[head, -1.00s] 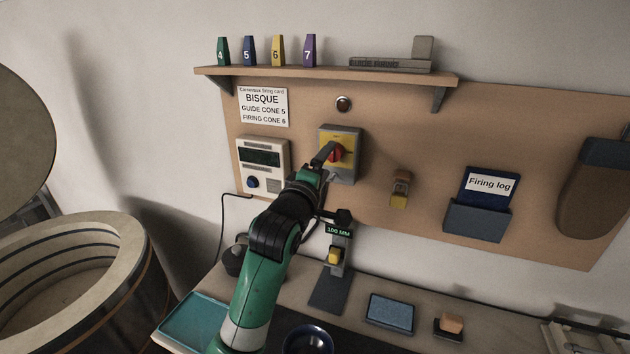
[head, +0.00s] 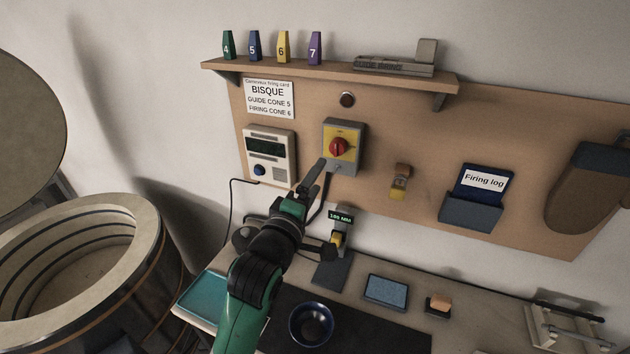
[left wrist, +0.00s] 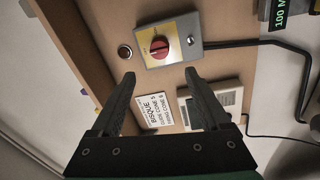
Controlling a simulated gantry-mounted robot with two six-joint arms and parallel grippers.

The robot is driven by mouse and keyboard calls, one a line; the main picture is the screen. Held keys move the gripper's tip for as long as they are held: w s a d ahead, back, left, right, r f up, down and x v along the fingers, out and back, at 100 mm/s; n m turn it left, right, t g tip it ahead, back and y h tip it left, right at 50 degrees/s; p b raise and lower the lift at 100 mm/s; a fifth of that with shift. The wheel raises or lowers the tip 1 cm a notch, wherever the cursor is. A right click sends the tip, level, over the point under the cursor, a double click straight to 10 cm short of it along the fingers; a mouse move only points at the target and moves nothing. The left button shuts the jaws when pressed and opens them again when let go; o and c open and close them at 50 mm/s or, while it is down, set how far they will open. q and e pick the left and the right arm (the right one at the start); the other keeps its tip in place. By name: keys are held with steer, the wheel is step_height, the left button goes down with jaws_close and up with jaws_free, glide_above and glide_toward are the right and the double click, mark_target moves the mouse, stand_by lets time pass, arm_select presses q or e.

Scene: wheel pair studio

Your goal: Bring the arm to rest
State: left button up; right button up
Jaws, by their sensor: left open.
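My left gripper (head: 318,180) is in front of the board, below the switch box, on a green and black arm. In the left wrist view its two dark fingers (left wrist: 160,82) are apart with nothing between them. The yellow and grey switch box (head: 343,147) with a red rotary knob (head: 338,147) is on the board, beyond the fingertips. It also shows in the left wrist view (left wrist: 178,55). The gripper appears clear of the knob. My right gripper does not show.
A controller (head: 268,157) and a firing card (head: 270,99) are left of the switch. A shelf (head: 330,77) carries several numbered cones. A round kiln (head: 90,260) stands open at left. On the bench are a blue bowl (head: 311,324), a height gauge (head: 335,245) and a blue pad (head: 385,289).

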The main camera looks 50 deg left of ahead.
arm_select(q)
steer(key=shift+d, duration=0.1)
steer(key=s+d+r+m+t+h+p, duration=0.1)
steer(key=d+r+t, duration=0.1)
steer(key=d+r, duration=0.45)
steer(key=s+d+r+m+t+h+p, duration=0.1)
steer(key=d+r+m+t+h+p, duration=0.15)
steer(key=r, duration=0.65)
steer(key=s+d+r+m+t+h, duration=0.2)
steer(key=s+r+m, duration=0.4)
steer(key=m, duration=0.3)
steer(key=s+d+r+m+t+h, duration=0.3)
steer(key=s+d+r+m, duration=0.3)
steer(key=r+m, duration=0.2)
steer(key=shift+s+d+r+m+t+h, duration=0.3)
steer(key=shift+r+m+t+h, duration=0.1)
steer(key=shift+m+h, duration=0.15)
